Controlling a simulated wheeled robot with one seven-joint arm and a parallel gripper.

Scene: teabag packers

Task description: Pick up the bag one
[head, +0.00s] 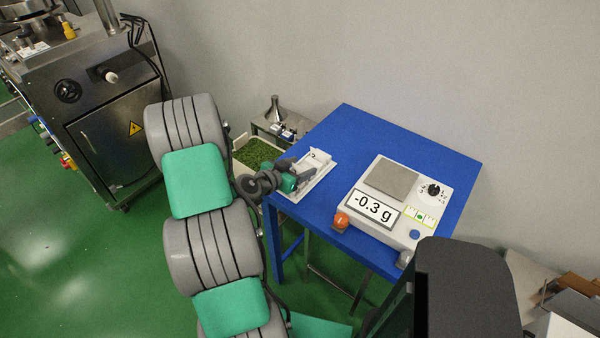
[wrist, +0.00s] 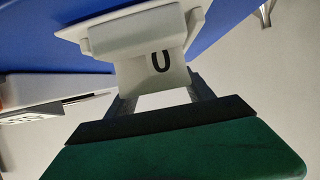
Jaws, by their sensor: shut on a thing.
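My gripper (head: 298,181) is at the left edge of the blue table, at a white holder (head: 322,178). In the wrist view my gripper (wrist: 160,92) has its two dark fingers shut on a white bag (wrist: 147,73), one on each side. The bag carries a black mark that reads like a 0. Its far end meets the pale holder (wrist: 135,30), and I cannot tell whether it is still inside. In the head view a small white piece with a mark like a 2 (head: 313,156) shows at the holder; which bag is bag one is not clear.
A scale (head: 377,205) reading -0.3 g stands on the blue table (head: 345,125), right of the holder. A bin of green material (head: 257,153) and a metal funnel (head: 276,112) are behind my arm. A steel machine (head: 110,130) stands at the left. The table's back is clear.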

